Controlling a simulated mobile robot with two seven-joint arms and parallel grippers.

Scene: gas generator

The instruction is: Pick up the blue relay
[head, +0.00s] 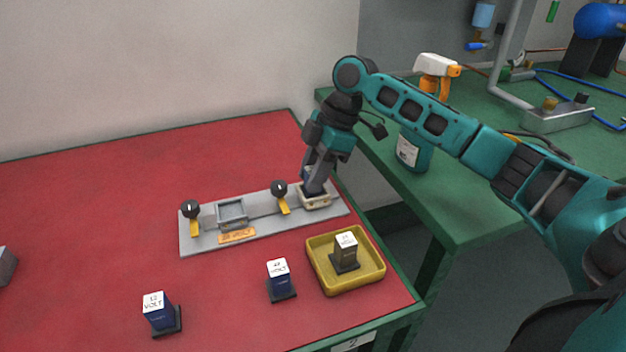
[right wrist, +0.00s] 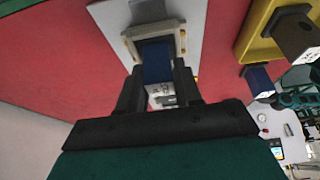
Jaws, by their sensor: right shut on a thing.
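My right gripper (head: 314,188) points down at the right end of a grey mounting plate (head: 260,222). It is shut on a blue relay (right wrist: 157,62), which shows between the fingers in the right wrist view. The held relay is at a pale socket (head: 316,199); whether it is fully seated or slightly raised I cannot tell. Two other dark blue relays with white tops stand on the red table: one marked 12 volt (head: 160,313) at front left and one (head: 280,280) nearer the middle. My left gripper is not in view.
A yellow tray (head: 318,277) holding a brownish relay (head: 345,250) is at the table's right front. The plate has an empty-looking socket (head: 232,213) and two black knobs with yellow levers. A green bench (head: 460,210) with a spray bottle (head: 436,72) adjoins. The red table's left is mostly clear.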

